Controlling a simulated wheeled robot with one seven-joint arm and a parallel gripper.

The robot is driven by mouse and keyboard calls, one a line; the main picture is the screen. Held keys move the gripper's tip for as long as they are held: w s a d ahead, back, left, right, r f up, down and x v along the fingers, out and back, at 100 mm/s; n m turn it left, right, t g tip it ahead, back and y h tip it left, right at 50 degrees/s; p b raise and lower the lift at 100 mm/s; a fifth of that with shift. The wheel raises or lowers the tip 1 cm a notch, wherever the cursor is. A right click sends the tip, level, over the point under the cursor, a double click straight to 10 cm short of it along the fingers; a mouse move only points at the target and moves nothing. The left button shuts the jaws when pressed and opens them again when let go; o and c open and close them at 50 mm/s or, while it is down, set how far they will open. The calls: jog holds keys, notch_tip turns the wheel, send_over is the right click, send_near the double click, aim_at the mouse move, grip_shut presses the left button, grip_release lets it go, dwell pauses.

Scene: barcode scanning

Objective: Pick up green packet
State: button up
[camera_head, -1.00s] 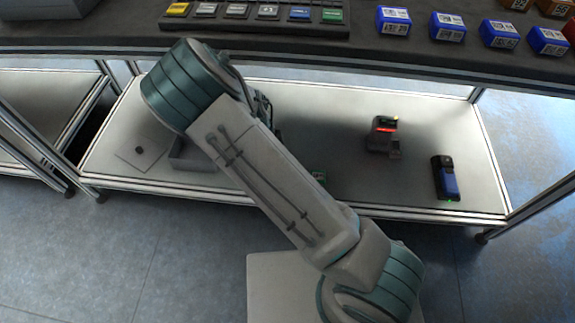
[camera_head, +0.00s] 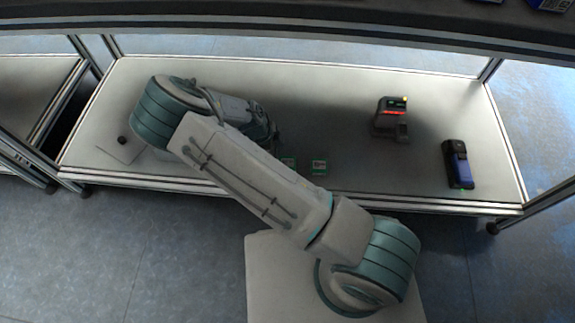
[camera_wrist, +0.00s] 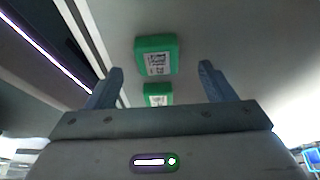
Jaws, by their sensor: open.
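Two green packets with white printed labels show in the wrist view. The larger green packet (camera_wrist: 156,57) appears above the middle of my gripper, and the other green packet (camera_wrist: 158,94) appears below it, partly hidden by the gripper's body. My gripper (camera_wrist: 161,67) is open and empty, its two blue-grey fingers standing apart on either side of the packets' line. My arm hides most of my gripper there.
A grey scanner device (camera_head: 391,119) with a red light stands on the lower shelf (camera_head: 330,95). A black and blue handheld device (camera_head: 458,165) lies at the shelf's right. A small dark knob (camera_head: 122,140) sits at left. The upper shelf edge (camera_head: 300,30) runs above.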

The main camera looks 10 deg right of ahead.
jog(key=b+x, duration=0.1)
jog(key=x, duration=0.1)
jog(key=b+x, duration=0.2)
jog(key=x, duration=0.1)
jog(key=shift+s+d, duration=0.15)
jog(key=shift+d, duration=0.15)
jog(key=shift+r, duration=0.1)
jog(key=c, duration=1.2)
